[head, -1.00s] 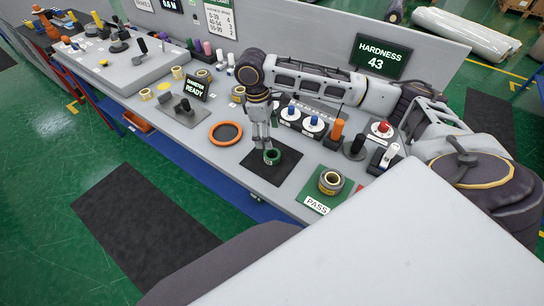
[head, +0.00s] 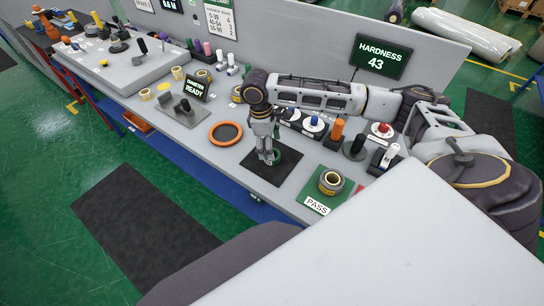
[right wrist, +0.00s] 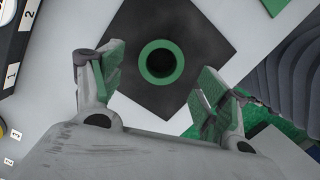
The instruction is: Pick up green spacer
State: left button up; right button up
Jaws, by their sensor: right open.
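The green spacer (right wrist: 161,62) is a short green ring with a dark hole, lying flat on a black square mat (right wrist: 190,22) on the bench. In the head view the spacer (head: 276,155) is partly hidden by my right gripper (head: 268,158). In the right wrist view my right gripper (right wrist: 160,85) is open, with green-padded fingers apart on either side, and the spacer shows beyond and between them. Nothing is held. My left gripper is not in view.
An orange-rimmed round tray (head: 225,133) lies left. Several knobs and posts stand behind my right arm. The bench's front edge is close to the mat.

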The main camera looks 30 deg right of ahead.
jog(key=shift+s+d+f, duration=0.1)
jog(key=shift+s+f, duration=0.05)
jog(key=shift+f, duration=0.9)
jog(key=shift+s+d+f, duration=0.1)
jog(key=shift+s+f, duration=0.05)
jog(key=shift+f, duration=0.9)
jog(key=c, duration=0.9)
